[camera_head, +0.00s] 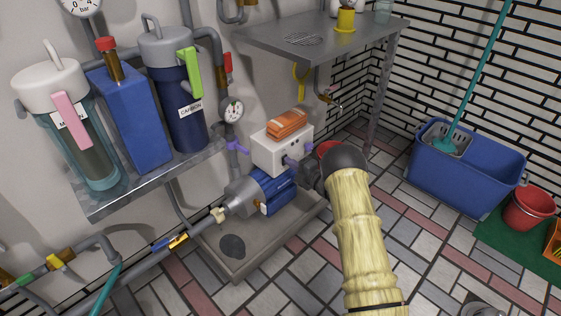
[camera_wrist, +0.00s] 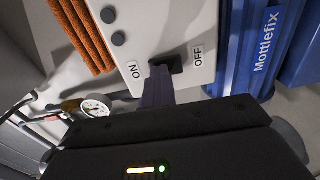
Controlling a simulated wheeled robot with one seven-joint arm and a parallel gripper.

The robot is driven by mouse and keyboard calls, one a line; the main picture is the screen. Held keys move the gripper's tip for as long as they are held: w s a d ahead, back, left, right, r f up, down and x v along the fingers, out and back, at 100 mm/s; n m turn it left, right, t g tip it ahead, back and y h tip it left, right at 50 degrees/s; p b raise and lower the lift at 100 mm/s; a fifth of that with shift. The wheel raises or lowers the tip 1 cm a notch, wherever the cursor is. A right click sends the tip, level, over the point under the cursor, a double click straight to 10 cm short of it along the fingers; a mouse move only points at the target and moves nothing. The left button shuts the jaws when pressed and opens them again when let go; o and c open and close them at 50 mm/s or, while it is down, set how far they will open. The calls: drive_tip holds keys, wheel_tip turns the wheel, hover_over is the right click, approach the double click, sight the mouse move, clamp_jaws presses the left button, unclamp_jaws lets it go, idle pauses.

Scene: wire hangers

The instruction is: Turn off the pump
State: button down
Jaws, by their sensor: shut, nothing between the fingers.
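The pump (camera_head: 262,190) is a blue cylinder on a low grey tray. In the wrist view the box face (camera_wrist: 185,18) shows an ON label (camera_wrist: 134,70) on the left and an OFF label (camera_wrist: 198,56) on the right. A black switch (camera_wrist: 174,58) sits between the labels. My gripper (camera_wrist: 158,78) is shut and empty, with its purple fingertips at the switch, partly covering it. I cannot tell whether they touch it or which way it is set. In the head view my gripper (camera_head: 292,162) is beside the box.
An orange ribbed item (camera_head: 287,124) lies on top of the box. Filter canisters (camera_head: 178,95) stand on a metal shelf at left. A blue mop bucket (camera_head: 465,180) is at right.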

drive_tip(key=r+p+v, duration=0.1)
drive_tip(key=p+v, duration=0.5)
drive_tip(key=v, duration=0.8)
drive_tip(key=shift+p, duration=0.3)
drive_tip(key=w+d+r+m+h+p, duration=0.2)
drive_tip(key=r+m+h, duration=0.2)
drive_tip(key=r, duration=0.2)
drive_tip(key=w+d+r+m+h+p, duration=0.1)
drive_tip(key=d+r+m+h+p, duration=0.2)
drive_tip(key=r, duration=0.4)
drive_tip(key=s+r+m+g+h+p, duration=0.1)
drive_tip(key=s+r+m+h+p, duration=0.1)
drive_tip(key=s+r+m+h, duration=0.45)
drive_tip(key=s+a+r+m+g+p, duration=0.1)
drive_tip(key=s+r+m+g+p, duration=0.45)
drive_tip(key=s, duration=0.85)
drive_tip(key=s+a+r+m+g, duration=0.25)
drive_tip(key=s+r+m, duration=0.55)
drive_tip(key=s, duration=0.6)
wheel_tip(320, 180, up, 37)
drive_tip(key=d+p, duration=0.1)
drive_tip(key=p, duration=3.6)
drive_tip(key=shift+w+r+g+y+p, duration=0.25)
drive_tip(key=shift+g+y+p, duration=0.05)
drive_tip(key=shift+g+y, duration=0.1)
